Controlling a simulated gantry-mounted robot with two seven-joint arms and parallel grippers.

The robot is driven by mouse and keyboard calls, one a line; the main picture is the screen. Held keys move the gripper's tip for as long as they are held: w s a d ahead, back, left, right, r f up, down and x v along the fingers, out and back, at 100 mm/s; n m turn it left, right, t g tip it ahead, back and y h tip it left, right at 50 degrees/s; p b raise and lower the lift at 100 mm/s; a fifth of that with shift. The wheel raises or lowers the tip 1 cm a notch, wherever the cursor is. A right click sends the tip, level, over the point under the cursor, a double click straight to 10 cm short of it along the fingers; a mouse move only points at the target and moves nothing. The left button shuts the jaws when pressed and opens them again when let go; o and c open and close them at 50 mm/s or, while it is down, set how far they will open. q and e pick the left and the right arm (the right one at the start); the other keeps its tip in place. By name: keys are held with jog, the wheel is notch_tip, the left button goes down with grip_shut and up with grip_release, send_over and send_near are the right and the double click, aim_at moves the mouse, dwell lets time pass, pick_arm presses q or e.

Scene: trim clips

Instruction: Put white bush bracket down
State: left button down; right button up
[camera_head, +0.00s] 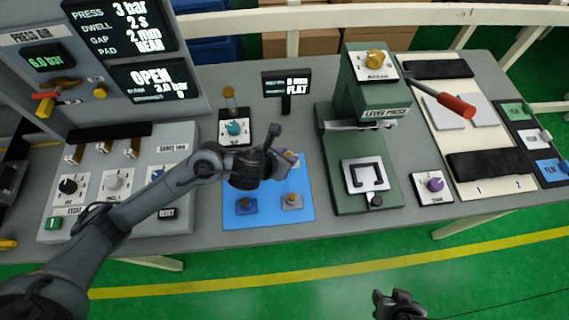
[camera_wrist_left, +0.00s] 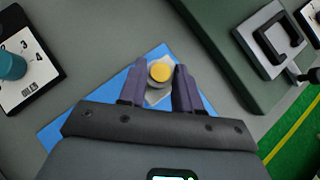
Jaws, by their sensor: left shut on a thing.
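The white bush bracket (camera_wrist_left: 156,96) is a pale plate with a round gold bush on top. My left gripper (camera_wrist_left: 160,82) is shut on it, with one purple-grey finger on each side. It is over the blue mat (camera_head: 268,215); I cannot tell whether the bracket touches the mat. In the head view my left gripper (camera_head: 284,168) covers most of the bracket, and only a bit shows past the fingers. My right gripper (camera_head: 399,302) is at the bottom of the head view, away from the table; its fingers are too unclear to judge.
Two more brackets, a bluish one (camera_head: 246,206) and a grey one (camera_head: 291,202), lie on the mat's front part. The green lever press (camera_head: 372,120) stands to the right. A teal-knob box (camera_head: 236,130) stands behind the mat, and a control panel (camera_head: 115,185) is at left.

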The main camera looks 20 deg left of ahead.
pick_arm(q)
jog(key=shift+a+f, duration=0.15)
jog(key=shift+f, duration=0.3)
notch_tip(320, 180, down, 3)
jog(key=shift+f+b, duration=0.2)
jog(key=shift+b, duration=0.8)
jog(key=shift+w, duration=0.1)
jog(key=shift+f, duration=0.2)
jog(key=c, duration=0.8)
grip_release()
jog(key=shift+r, duration=0.1)
